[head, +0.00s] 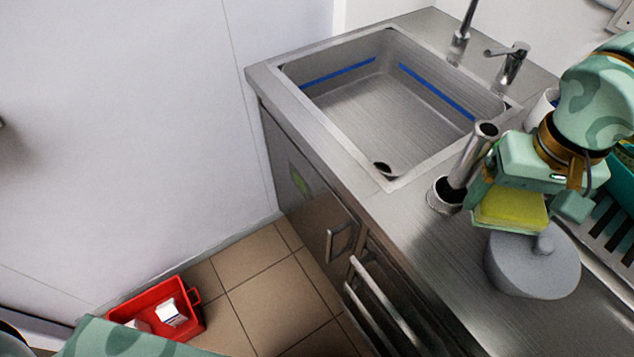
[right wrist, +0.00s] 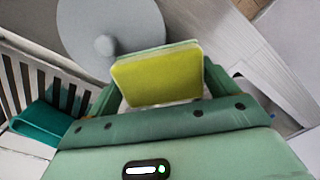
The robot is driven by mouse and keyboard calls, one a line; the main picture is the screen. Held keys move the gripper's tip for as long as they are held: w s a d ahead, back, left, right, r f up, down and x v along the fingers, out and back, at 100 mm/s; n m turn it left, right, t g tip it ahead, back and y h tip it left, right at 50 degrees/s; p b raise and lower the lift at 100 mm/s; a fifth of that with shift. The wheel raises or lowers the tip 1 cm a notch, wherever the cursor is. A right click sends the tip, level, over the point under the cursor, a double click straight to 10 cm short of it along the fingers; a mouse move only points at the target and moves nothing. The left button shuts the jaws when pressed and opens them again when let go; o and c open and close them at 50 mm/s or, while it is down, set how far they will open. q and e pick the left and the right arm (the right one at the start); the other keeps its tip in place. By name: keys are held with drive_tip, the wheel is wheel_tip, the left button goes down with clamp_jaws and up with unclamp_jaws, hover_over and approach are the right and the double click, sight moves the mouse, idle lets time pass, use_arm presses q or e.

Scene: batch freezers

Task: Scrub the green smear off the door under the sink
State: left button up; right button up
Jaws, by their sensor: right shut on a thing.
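The green smear (head: 300,182) is a small patch on the steel door (head: 312,205) under the sink. I see the door at a steep angle. My right gripper (head: 522,200) is above the counter, right of the sink, and shut on a yellow and green sponge (head: 510,208). The sponge (right wrist: 158,78) also shows between the fingers in the right wrist view, its yellow face toward the camera. The gripper is well away from the door. My left gripper is out of view.
A grey round lid (head: 530,268) with a knob lies below the sponge. The faucet (head: 512,62) is behind. A red crate (head: 165,312) sits on the floor by the wall. The floor before the door is clear.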

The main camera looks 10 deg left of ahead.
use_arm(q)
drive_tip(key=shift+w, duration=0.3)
use_arm(e)
drive_tip(key=shift+r, duration=0.1)
